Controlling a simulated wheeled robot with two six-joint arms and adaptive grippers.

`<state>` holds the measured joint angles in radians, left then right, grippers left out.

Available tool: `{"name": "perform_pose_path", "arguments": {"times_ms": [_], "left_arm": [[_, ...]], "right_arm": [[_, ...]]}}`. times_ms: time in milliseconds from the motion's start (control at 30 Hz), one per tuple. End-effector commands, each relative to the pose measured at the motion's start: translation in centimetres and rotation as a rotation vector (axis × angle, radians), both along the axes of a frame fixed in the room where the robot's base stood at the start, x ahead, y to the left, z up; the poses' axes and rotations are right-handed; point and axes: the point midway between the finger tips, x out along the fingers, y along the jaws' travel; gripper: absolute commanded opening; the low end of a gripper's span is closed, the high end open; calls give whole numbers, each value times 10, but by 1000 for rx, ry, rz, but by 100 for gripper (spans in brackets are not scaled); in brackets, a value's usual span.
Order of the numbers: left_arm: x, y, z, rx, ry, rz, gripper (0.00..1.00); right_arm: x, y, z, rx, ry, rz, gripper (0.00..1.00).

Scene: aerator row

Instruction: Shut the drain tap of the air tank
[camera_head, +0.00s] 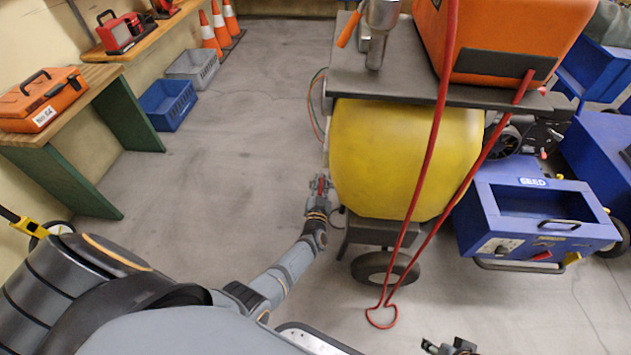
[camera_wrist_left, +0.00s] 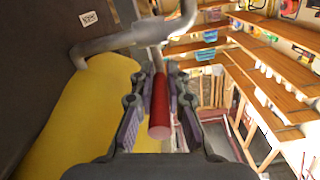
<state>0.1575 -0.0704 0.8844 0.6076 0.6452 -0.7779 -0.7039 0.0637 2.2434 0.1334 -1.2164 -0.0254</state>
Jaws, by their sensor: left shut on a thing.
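The yellow air tank (camera_head: 395,150) sits under a grey deck; it also shows in the left wrist view (camera_wrist_left: 95,95). The drain tap's red handle (camera_wrist_left: 160,115) is a short red rod on a grey metal stem, beside the tank. My left gripper (camera_head: 320,186) is at the tank's lower left side, with its fingers (camera_wrist_left: 159,95) on both sides of the red handle, shut on it. The tap's body is mostly hidden by the gripper in the head view. My right gripper (camera_head: 449,346) shows only in part at the bottom edge, its fingertips apart and nothing seen between them.
A red hose (camera_head: 432,150) hangs in front of the tank in a loop. A black wheel (camera_head: 385,268) is below the tank. A blue seeder box (camera_head: 535,220) stands to the right. A workbench (camera_head: 75,110) is at the left. The floor between is clear.

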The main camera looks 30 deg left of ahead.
Motion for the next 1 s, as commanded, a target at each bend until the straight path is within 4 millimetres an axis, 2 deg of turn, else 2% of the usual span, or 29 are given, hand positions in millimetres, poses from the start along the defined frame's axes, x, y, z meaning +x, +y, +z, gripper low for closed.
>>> {"name": "perform_pose_path", "arguments": {"times_ms": [467,500,667,1000], "left_arm": [[2,-3,0,-1,1,10,0],[2,-3,0,-1,1,9,16],[2,-3,0,-1,0,10,37],[-2,-4,0,-1,0,10,37]], "right_arm": [[-1,0,0,-3,7,1,40],[-1,0,0,-3,7,1,40],[-1,0,1,-2,6,1,40],[2,0,2,0,0,0,40]]}}
